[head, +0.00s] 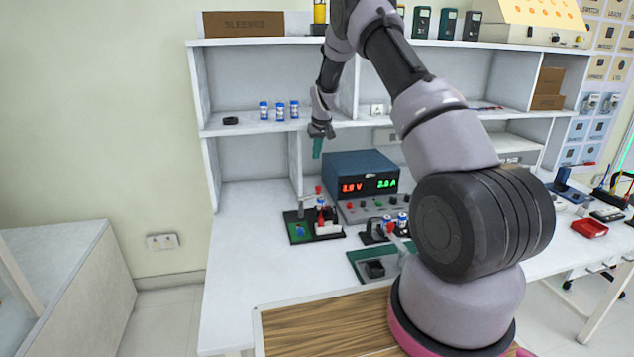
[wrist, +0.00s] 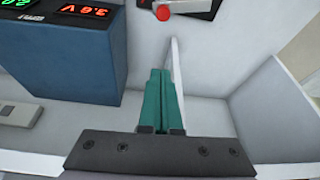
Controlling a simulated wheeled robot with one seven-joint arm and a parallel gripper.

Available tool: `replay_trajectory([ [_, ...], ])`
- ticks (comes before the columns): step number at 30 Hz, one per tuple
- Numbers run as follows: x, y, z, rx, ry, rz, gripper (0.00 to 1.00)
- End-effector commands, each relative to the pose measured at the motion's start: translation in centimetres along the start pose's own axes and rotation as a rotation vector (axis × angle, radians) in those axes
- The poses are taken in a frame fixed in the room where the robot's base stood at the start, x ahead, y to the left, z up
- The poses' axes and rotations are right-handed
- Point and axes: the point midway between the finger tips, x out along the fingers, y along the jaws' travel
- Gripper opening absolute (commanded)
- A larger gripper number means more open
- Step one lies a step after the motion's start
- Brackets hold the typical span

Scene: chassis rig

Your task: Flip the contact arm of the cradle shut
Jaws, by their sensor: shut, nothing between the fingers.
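My gripper (head: 317,150) hangs above the left part of the bench, left of the power supply, with its teal fingers pointing down. In the wrist view its fingers (wrist: 160,100) are together and empty. Below it is a black-based fixture (head: 300,238), which looks like the cradle, with a white block, a blue part and red-tipped parts. A red knob (head: 318,189) stands at its top, apart from the fingers. A red knob on a grey bar (wrist: 163,13) shows ahead of the fingers in the wrist view. I cannot tell the contact arm's exact angle.
The blue power supply (head: 348,164) with lit displays stands close to the right. Another black fixture with cells (head: 372,234) and a green board (head: 362,262) are at front right. A shelf (head: 245,127) with several blue-and-white cells is behind. The bench's left side is clear.

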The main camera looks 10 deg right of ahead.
Motion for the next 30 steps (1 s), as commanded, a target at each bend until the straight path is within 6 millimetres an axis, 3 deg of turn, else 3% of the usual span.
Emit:
replay_trajectory([
  [2, 1.6, 0.1, 0.1, -0.012, -0.006, 0.004, 0.00],
  [8, 3.5, 0.1, 0.2, -0.018, -0.010, 0.006, 0.00],
  [23, 12.2, 0.1, 0.4, -0.016, -0.010, 0.005, 0.00],
  [30, 11.3, 0.2, 2.8, -0.016, -0.009, 0.005, 0.00],
])
